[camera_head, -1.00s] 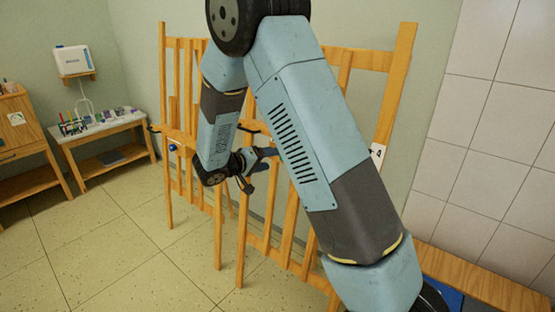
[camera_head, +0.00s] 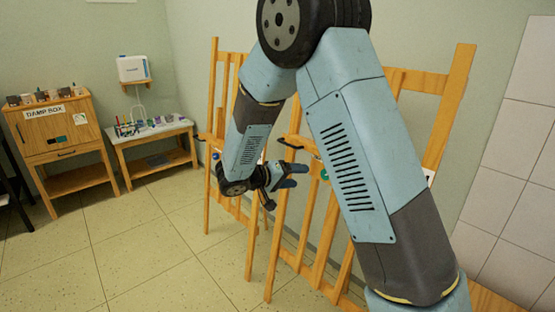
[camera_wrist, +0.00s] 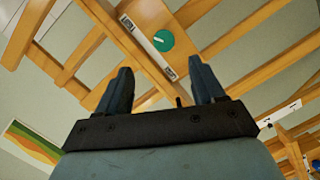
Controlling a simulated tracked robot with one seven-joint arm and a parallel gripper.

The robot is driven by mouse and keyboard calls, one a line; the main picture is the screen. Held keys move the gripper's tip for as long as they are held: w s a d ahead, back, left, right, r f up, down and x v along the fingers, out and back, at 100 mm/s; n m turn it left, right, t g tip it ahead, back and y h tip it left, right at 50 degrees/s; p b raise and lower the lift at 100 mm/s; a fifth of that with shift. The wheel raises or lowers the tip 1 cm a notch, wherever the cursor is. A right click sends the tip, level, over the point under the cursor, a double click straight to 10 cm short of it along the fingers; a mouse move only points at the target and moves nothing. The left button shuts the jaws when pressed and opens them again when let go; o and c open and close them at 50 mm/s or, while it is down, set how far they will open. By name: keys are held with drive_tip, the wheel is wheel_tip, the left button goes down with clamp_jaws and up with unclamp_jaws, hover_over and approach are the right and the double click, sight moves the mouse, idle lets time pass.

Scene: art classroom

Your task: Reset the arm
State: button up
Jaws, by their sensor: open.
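My gripper (camera_head: 291,176) is at the end of my folded blue-grey arm, in front of the wooden easels in the head view. In the wrist view, my gripper (camera_wrist: 163,88) has its two dark fingers spread apart with nothing between them. Beyond the fingers there, a wooden easel (camera_wrist: 262,75) fills much of the view, with a round green knob (camera_wrist: 163,41) on its crossbar. I cannot tell how far the fingers are from the wood.
Wooden easels (camera_head: 445,118) stand along the wall behind my arm. A wooden damp box cabinet (camera_head: 60,130) and a small table (camera_head: 160,135) with art supplies stand at the left. A white device (camera_head: 133,68) sits on a wall shelf. The tiled floor (camera_head: 150,250) at the left is clear.

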drive_tip(key=s+d+r+m+g+y, duration=0.1)
drive_tip(key=s+d+r+g+y, duration=0.4)
drive_tip(key=s+d+r, duration=0.65)
drive_tip(key=s+r+t+y, duration=0.2)
drive_tip(key=s+y, duration=0.2)
drive_tip(key=s, duration=0.5)
drive_tip(key=s+r+n+t+y, duration=0.1)
drive_tip(key=s+r+t+y, duration=0.1)
drive_tip(key=s, duration=0.8)
drive_tip(key=shift+a+r+y, duration=0.15)
drive_tip(key=shift+r+y, duration=0.6)
drive_tip(key=shift+y, duration=0.45)
drive_tip(key=shift+c, duration=0.4)
